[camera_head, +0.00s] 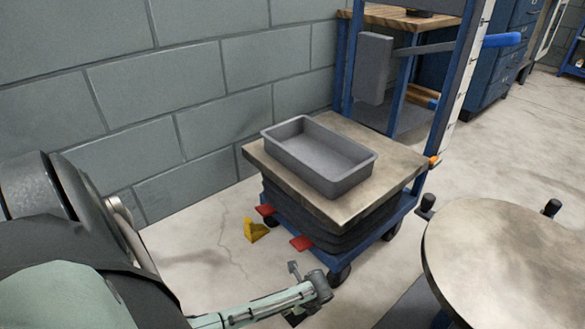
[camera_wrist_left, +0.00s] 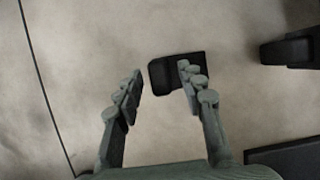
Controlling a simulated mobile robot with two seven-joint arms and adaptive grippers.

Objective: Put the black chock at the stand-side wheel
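The black chock (camera_wrist_left: 161,76) lies on the floor in the left wrist view, ahead of my left gripper (camera_wrist_left: 158,84). That gripper is open, and its right finger overlaps the chock in the picture; I see no grip on it. In the head view my left gripper (camera_head: 308,282) is low, in front of the blue wheeled lift cart (camera_head: 318,257). A dark patch under it may be the chock, mostly hidden. The cart's near wheel (camera_head: 340,275) is just right of the gripper; another wheel (camera_head: 391,232) is farther right. My right gripper is out of view.
A grey tray (camera_head: 285,158) sits on the cart top. A yellow chock (camera_head: 254,231) lies on the floor near red pedals (camera_head: 301,243). A round-topped stand (camera_head: 505,265) is at right. A dark block (camera_wrist_left: 288,51) is right in the wrist view. A wall stands behind.

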